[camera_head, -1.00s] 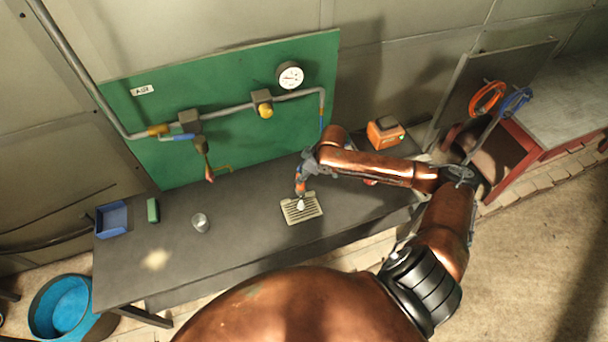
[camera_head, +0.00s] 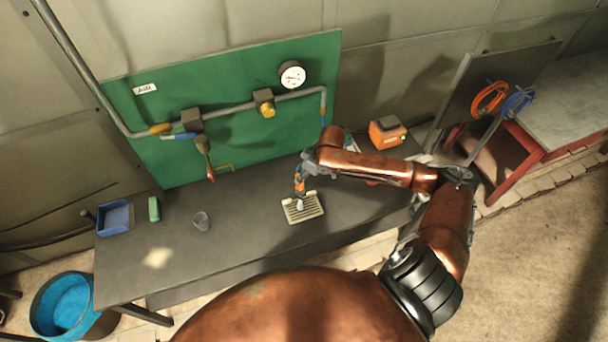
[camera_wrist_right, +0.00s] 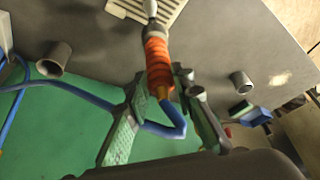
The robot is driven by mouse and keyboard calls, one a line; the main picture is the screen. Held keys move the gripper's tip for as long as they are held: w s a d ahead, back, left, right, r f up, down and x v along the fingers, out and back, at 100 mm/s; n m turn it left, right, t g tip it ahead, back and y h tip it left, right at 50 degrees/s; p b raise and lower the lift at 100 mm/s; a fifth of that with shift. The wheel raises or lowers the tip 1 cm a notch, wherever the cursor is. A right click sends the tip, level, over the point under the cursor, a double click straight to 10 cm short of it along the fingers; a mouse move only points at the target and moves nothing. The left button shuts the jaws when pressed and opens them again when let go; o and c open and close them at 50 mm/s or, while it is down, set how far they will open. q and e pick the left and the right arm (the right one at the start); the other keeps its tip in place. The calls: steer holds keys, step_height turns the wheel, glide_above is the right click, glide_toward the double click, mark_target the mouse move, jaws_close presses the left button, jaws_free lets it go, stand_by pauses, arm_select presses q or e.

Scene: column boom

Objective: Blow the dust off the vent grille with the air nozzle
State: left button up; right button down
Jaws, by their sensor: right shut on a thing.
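The vent grille (camera_head: 313,211), a cream slotted plate, lies flat on the dark bench; part of it also shows at the top of the right wrist view (camera_wrist_right: 176,10). My right gripper (camera_head: 299,180) is above its back left part, shut on the air nozzle. The nozzle (camera_wrist_right: 158,68) has an orange ribbed body, a pale tip pointing at the grille and a blue hose (camera_wrist_right: 92,97). A small pale grey patch shows by the tip over the grille; I cannot tell whether it is dust or the tip. Contact between tip and grille is unclear. My left gripper is out of view.
On the bench (camera_head: 240,225) are a grey cup (camera_head: 201,221), a green block (camera_head: 154,209), a blue tray (camera_head: 114,218) and an orange box (camera_head: 387,132). A green panel (camera_head: 240,140) with pipes and a gauge (camera_head: 292,75) stands behind. A blue bin (camera_head: 62,305) is at lower left.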

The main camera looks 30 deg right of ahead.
steer(key=shift+w+a, duration=0.25)
steer(key=shift+a, duration=0.65)
steer(key=shift+w+a, duration=0.2)
steer(key=shift+a, duration=0.65)
step_height(320, 180, up, 6)
stand_by(0.5)
stand_by(0.4)
